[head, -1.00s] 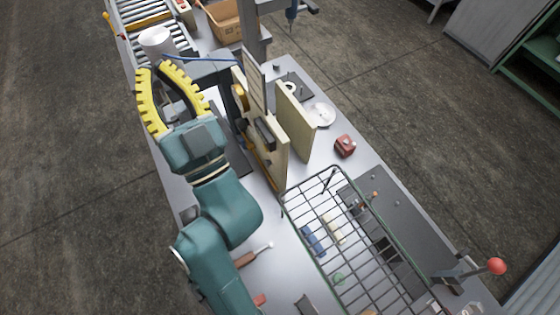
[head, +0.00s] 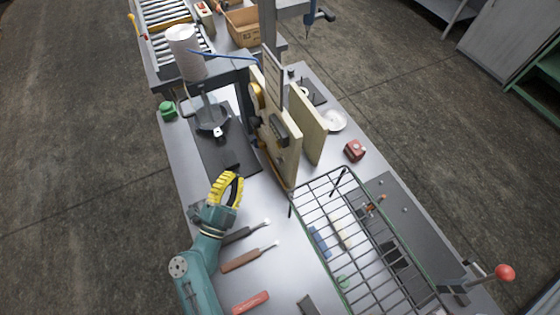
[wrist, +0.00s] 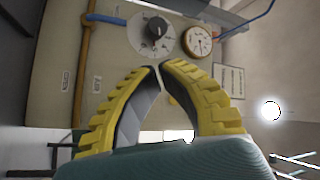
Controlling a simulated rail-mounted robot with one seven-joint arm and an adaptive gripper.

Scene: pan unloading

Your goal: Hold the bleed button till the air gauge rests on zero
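The air gauge (wrist: 198,42), round with a pale face and brass rim, is on a beige panel (wrist: 60,60) in the wrist view. Its needle is too small to read surely. A dark knob (wrist: 155,32) on a pale round plate sits left of it. I cannot make out which part is the bleed button. My gripper (wrist: 162,66), with yellow ribbed fingers, points at the panel below the knob and gauge. Its fingertips meet or nearly meet, with nothing seen between them. In the head view, my gripper (head: 233,176) is left of the panel (head: 290,140), apart from it.
A wire basket (head: 291,192) stands right of my arm. Several tools, including a brown-handled one (head: 240,260), lie on the bench near my arm. A dark mat (head: 215,160) and a stand (head: 211,118) with a white cylinder (head: 184,50) are beyond my gripper.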

